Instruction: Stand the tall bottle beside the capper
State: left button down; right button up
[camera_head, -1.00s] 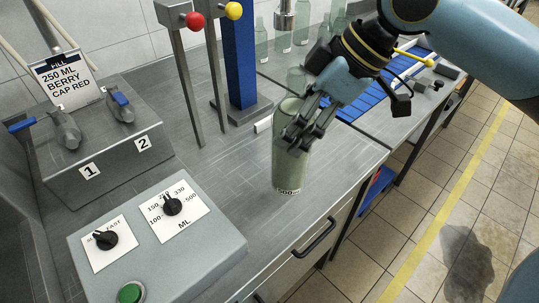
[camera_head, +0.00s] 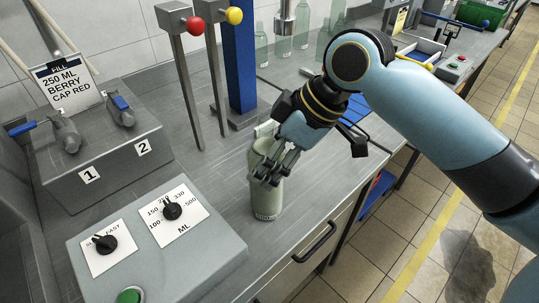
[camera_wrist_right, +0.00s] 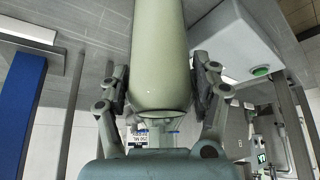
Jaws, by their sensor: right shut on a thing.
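The tall bottle, a pale green one (camera_head: 266,201) with a small mark near its base, is upright over the steel bench near its front edge. My right gripper (camera_head: 267,174) is shut on its upper body. In the right wrist view the bottle (camera_wrist_right: 160,50) sits between the two fingers, its narrower neck toward the palm. I cannot tell whether its base touches the bench. A blue column (camera_head: 238,60) with a metal head (camera_head: 285,18) beside it, perhaps the capper, stands behind the bottle. My left gripper is not in view.
The grey control box (camera_head: 150,250) with black knobs and a green button is left of the bottle. The two-tap filler block (camera_head: 100,160) is farther left. Levers with red (camera_head: 196,25) and yellow (camera_head: 234,15) balls stand behind. Several bottles (camera_head: 300,35) stand at the back.

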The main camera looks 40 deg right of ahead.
jog(key=o, duration=1.7)
jog(key=shift+f, duration=0.1)
jog(key=shift+o, duration=0.2)
jog(key=p+v, duration=0.2)
jog(key=v, duration=1)
jog(key=shift+s, duration=0.1)
